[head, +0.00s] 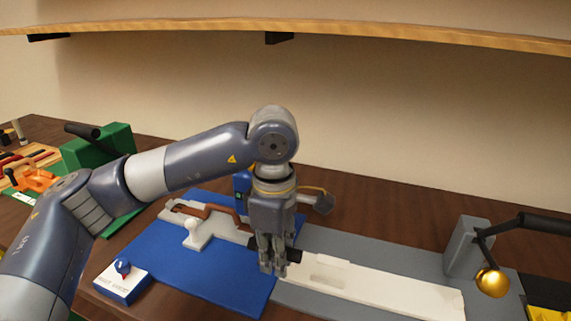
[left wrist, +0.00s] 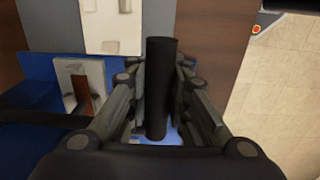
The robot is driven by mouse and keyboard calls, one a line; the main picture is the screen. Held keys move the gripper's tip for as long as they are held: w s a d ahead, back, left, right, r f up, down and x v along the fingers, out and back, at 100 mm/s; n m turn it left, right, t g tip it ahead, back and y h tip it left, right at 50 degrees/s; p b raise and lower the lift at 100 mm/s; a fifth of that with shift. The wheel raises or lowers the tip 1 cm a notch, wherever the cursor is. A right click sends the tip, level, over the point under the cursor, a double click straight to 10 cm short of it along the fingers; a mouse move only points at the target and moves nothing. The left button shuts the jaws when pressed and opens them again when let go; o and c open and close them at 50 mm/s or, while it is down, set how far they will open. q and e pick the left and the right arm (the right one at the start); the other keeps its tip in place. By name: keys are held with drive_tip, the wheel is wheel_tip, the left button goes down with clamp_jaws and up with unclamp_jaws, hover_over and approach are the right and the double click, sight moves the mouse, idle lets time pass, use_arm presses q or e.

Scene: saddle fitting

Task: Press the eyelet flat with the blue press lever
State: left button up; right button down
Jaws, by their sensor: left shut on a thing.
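My left gripper (head: 273,262) points down over the right edge of the blue mat. Its fingers are closed around a black cylindrical handle, the press lever (head: 291,254). In the left wrist view the black lever (left wrist: 161,85) stands long between the two fingers (left wrist: 160,115). Part of the blue press (head: 242,184) shows behind the gripper; the rest is hidden by it. A brown strap (head: 207,211) lies in a pale fixture (head: 177,217) to the left of the press. I cannot make out the eyelet. My right gripper is not in view.
A long white block (head: 390,289) lies on the grey mat to the right. A green press (head: 98,148) stands at left, a grey stand with a brass ball (head: 492,282) at right.

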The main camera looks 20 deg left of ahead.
use_arm(q)
drive_tip(key=shift+s+a+f, duration=0.15)
drive_tip(key=shift+f, duration=0.45)
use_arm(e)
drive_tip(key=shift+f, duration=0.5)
use_arm(q)
drive_tip(key=shift+r, duration=0.15)
drive_tip(key=shift+d+r+p, duration=0.2)
drive_tip(key=shift+r+p, duration=0.1)
drive_tip(key=shift+r, duration=0.25)
drive_tip(key=shift+d+r+p, duration=0.15)
drive_tip(key=shift+r+p, duration=0.1)
drive_tip(key=shift+r, duration=0.3)
drive_tip(key=shift+w+d+r, duration=0.2)
drive_tip(key=shift+d+r, duration=0.2)
drive_tip(key=shift+r, duration=0.1)
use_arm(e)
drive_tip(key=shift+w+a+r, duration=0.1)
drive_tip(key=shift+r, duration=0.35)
use_arm(q)
drive_tip(key=shift+d+r+p, duration=0.1)
drive_tip(key=shift+r+p, duration=0.05)
drive_tip(key=shift+p, duration=0.15)
